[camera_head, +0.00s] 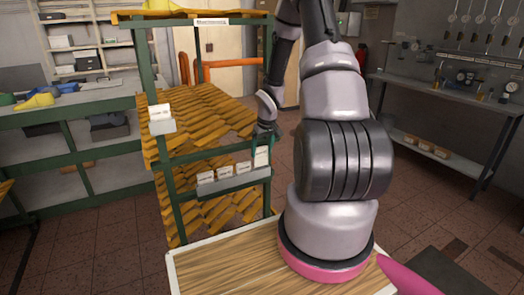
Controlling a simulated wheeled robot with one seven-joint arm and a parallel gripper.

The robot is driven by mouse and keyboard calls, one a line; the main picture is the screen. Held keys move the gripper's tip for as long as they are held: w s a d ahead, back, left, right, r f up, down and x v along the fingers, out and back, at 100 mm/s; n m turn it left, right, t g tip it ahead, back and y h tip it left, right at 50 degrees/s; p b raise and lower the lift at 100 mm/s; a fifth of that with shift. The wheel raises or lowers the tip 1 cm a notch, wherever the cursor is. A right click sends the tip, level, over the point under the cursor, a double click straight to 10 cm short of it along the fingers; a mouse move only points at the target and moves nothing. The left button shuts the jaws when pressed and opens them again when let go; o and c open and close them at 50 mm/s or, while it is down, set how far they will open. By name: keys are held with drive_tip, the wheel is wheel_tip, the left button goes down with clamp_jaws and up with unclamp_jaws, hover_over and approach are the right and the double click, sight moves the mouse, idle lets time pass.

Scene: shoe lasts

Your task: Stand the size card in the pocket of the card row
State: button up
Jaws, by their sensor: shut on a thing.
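The card row (232,184) is a grey strip of pockets on the front of a green-framed rack, with several small white cards standing along it. My gripper (263,142) is at the right end of this row, pointing down. It is shut on a white size card (261,157), which looks upright and sits higher than the other cards. The card's lower edge is at or just above the row's right end; I cannot tell whether it is inside the pocket. The fingertips are small and dark here.
A separate grey holder with a white card (161,113) is on the rack's left post. A wooden-topped surface (225,262) lies in front. A grey bench (450,90) stands at right, with open floor between.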

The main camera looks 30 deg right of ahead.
sight(262, 162)
drive_tip(key=shift+f, duration=0.15)
drive_tip(key=shift+f, duration=0.65)
drive_tip(key=shift+f, duration=0.2)
idle(0.5)
drive_tip(key=shift+f, duration=0.4)
drive_tip(key=shift+f, duration=0.3)
idle(0.3)
drive_tip(key=shift+f, duration=0.4)
drive_tip(key=o, duration=1.2)
drive_tip(key=shift+o, duration=0.2)
